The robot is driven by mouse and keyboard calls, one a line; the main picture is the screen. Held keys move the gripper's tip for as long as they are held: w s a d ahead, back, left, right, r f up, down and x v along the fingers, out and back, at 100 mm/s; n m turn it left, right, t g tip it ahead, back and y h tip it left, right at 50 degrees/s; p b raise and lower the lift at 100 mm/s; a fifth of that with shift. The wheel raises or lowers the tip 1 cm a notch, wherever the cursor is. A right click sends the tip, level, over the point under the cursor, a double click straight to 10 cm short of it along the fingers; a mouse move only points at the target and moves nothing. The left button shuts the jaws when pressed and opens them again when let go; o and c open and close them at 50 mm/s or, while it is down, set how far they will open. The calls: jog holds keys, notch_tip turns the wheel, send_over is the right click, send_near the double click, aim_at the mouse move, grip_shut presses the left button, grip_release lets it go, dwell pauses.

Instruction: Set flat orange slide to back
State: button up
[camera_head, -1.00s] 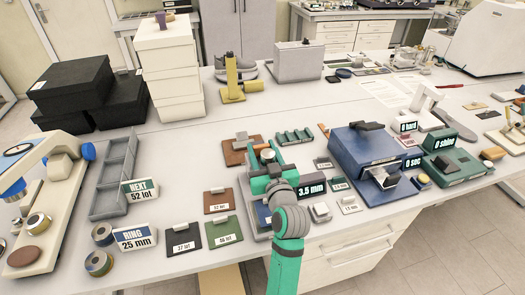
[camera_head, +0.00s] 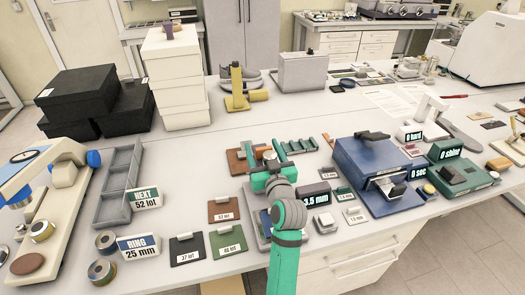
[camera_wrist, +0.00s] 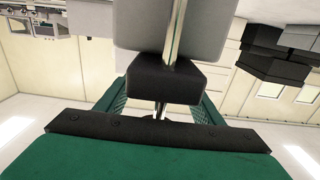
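My gripper (camera_head: 270,170) is at the front middle of the bench, above a grey device near the 3.5 mm display (camera_head: 316,199). In the wrist view my green ridged fingers (camera_wrist: 162,108) stand on either side of a grey and black block (camera_wrist: 165,82). I cannot tell whether they grip it. A small orange-brown piece (camera_head: 262,152) lies behind my gripper, partly covered. Another flat orange piece (camera_head: 498,163) lies at the right, beside the green shine device (camera_head: 465,170). I cannot tell which is the orange slide.
A blue machine (camera_head: 372,165) stands right of my gripper. A grey compartment tray (camera_head: 119,185) is farther left.

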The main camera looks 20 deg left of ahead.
jog(key=shift+d, duration=0.15)
jog(key=shift+s+d+f, duration=0.1)
jog(key=shift+s+d, duration=0.1)
jog(key=v, duration=1)
jog(key=shift+s+a, duration=0.2)
